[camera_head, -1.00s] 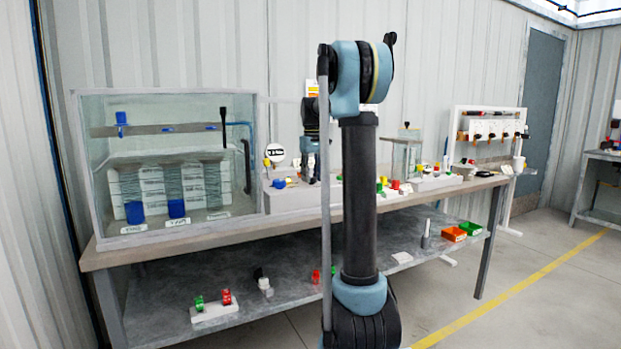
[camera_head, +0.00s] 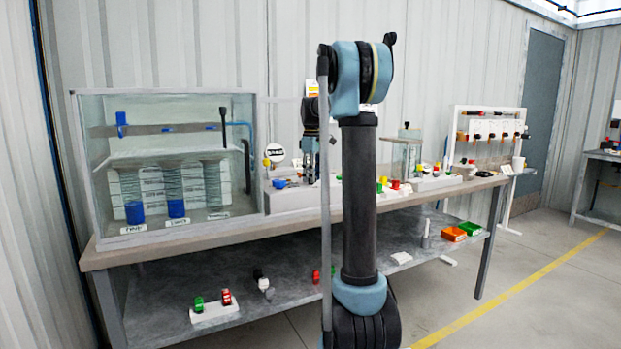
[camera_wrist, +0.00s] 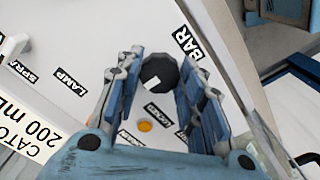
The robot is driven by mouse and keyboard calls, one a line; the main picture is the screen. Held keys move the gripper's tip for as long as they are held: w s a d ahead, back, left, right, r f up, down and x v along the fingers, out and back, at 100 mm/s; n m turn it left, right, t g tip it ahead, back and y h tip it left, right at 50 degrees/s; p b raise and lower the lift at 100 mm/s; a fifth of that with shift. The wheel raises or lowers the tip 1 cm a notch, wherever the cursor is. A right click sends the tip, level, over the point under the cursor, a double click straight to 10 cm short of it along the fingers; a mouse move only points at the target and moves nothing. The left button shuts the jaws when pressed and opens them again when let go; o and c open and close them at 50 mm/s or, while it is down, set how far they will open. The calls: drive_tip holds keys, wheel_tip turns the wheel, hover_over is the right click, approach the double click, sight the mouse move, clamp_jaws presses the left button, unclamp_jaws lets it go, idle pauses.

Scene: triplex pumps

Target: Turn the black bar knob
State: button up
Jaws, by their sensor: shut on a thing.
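The black bar knob (camera_wrist: 158,74) is a dark round knob with a small pale patch, on a white panel beside a "BAR" label (camera_wrist: 187,42). My gripper (camera_wrist: 160,65) is shut on it in the wrist view, one blue-grey finger on each side. In the head view my gripper (camera_head: 310,165) points down at the panel at the back of the bench. The knob cannot be made out there, and my own arm hides part of that area.
An orange button (camera_wrist: 144,126) and a "LAMP" label (camera_wrist: 71,82) are on the same panel. A glass tank (camera_head: 165,165) stands left on the bench. A blue item (camera_head: 279,184) sits left of my gripper. Small coloured parts and a glass box (camera_head: 407,158) are to the right.

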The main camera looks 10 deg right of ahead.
idle(0.3)
drive_tip(key=o, duration=1.1)
drive_tip(key=shift+c, duration=0.2)
wheel_tip(320, 180, up, 12)
drive_tip(key=shift+f, duration=0.1)
drive_tip(key=s+f+m, duration=0.2)
drive_tip(key=s+f, duration=0.1)
drive_tip(key=s, duration=0.4)
drive_tip(key=s+f+m, duration=0.1)
drive_tip(key=s+f, duration=0.1)
drive_tip(key=s, duration=0.5)
drive_tip(key=s+f+m+t, duration=0.2)
drive_tip(key=s+f+m, duration=0.6)
drive_tip(key=s+f, duration=2.1)
drive_tip(key=shift+s, duration=0.6)
